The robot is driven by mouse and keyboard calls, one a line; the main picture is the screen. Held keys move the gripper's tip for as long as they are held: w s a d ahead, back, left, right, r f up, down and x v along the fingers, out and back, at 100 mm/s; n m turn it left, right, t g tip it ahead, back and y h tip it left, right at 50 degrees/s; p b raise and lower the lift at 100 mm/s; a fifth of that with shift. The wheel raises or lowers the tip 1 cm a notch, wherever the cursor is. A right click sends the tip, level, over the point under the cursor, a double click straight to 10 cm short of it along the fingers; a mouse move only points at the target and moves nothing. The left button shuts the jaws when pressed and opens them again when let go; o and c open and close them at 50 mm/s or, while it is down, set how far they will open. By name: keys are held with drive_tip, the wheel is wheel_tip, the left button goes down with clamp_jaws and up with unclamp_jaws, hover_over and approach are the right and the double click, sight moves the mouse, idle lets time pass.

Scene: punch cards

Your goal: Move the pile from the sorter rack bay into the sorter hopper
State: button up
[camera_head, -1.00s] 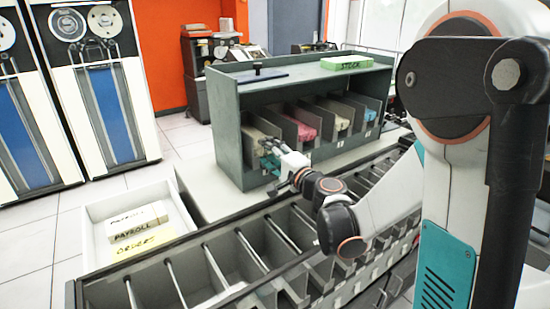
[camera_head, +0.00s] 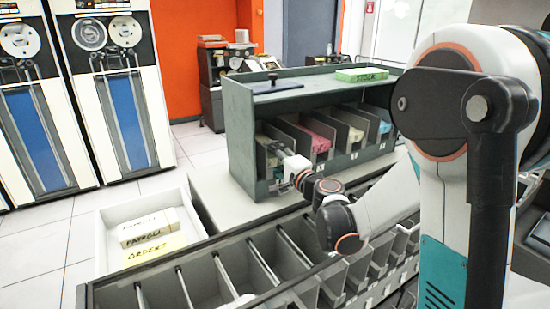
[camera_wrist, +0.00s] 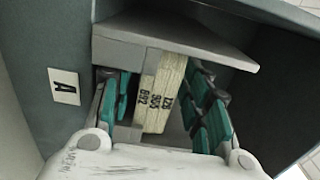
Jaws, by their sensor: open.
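The pile is a cream stack of cards (camera_wrist: 163,92) marked with numbers on its near edge. It stands in the leftmost bay of the grey-green rack (camera_head: 238,135), beside a plate lettered A (camera_wrist: 64,86). My gripper (camera_wrist: 152,84) is open, with its teal fingers reaching into this bay, one on each side of the pile. In the head view my gripper (camera_head: 277,168) is at the front of that bay and hides part of the pile. I cannot tell whether the fingers touch the cards. I cannot pick out the hopper with certainty.
Other bays hold a pink pile (camera_head: 318,134), another cream pile and a blue one. A green STOCK box (camera_head: 362,75) lies on the rack top. A row of open pockets (camera_head: 215,283) runs in front. A white tray (camera_head: 113,238) holds labelled card blocks at left.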

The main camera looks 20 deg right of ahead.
drive_tip(key=shift+c, duration=0.4)
drive_tip(key=shift+r+p, duration=0.5)
drive_tip(key=shift+r, duration=0.25)
drive_tip(key=shift+s+r, duration=0.2)
drive_tip(key=shift+r, duration=0.15)
drive_tip(key=v, duration=0.7)
idle(1.0)
drive_tip(key=shift+r+g+p, duration=0.1)
drive_tip(key=shift+g+p, duration=0.3)
drive_tip(key=shift+p, duration=0.45)
